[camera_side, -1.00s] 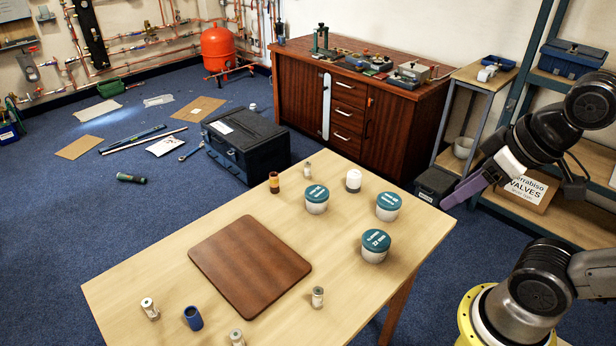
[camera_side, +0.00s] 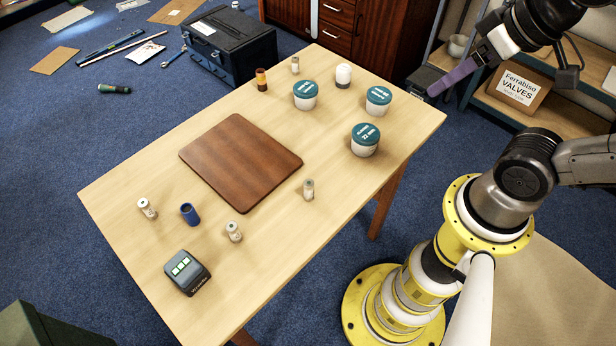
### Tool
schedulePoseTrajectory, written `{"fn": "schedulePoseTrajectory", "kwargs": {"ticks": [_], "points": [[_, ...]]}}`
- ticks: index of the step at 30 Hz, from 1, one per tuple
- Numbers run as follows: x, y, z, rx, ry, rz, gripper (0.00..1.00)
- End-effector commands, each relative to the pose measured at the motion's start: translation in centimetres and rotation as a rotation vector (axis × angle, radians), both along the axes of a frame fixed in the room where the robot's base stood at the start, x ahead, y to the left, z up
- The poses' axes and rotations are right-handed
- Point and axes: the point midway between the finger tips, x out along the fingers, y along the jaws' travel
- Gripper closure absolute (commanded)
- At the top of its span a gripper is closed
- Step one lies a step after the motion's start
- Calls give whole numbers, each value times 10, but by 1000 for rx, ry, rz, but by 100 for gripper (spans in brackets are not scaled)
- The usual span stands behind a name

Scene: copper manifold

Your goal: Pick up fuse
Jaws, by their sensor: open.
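Several small pale cylinders with metal end caps, which look like fuses, stand upright on the wooden table. One (camera_side: 308,190) is right of the brown board, one (camera_side: 233,232) is in front of it, one (camera_side: 147,208) is at the left, and one (camera_side: 295,66) is at the back. I cannot tell which one the task means. My gripper (camera_side: 433,92) has purple fingers and appears beyond the table's right end, pointing down-left. It is open and holds nothing. The gap between its fingers is hard to see from this side.
The brown board (camera_side: 240,160) lies mid-table. Teal-lidded tubs (camera_side: 365,140), a white-topped jar (camera_side: 343,76) and an amber-brown cylinder (camera_side: 261,79) stand farther back. A blue cylinder (camera_side: 189,214) and a grey device (camera_side: 187,272) are at the front left. The table's front right is clear.

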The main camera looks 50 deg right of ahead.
Motion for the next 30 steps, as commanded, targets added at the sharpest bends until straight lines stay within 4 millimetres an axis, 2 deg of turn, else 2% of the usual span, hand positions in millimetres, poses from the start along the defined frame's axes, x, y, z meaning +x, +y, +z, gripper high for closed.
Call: {"fn": "schedulePoseTrajectory", "kwargs": {"ticks": [4,8,13,17,20,24,27,30], "points": [[10,0,12,142,-38,-252,35],[30,3,21,295,-37,-508,35],[66,15,22,473,17,-822,35],[99,32,12,579,85,-1056,35],[125,52,-6,628,152,-1237,35],[158,91,-48,631,247,-1462,35],[169,119,-84,580,298,-1546,35],[170,140,-117,500,342,-1541,35]]}}
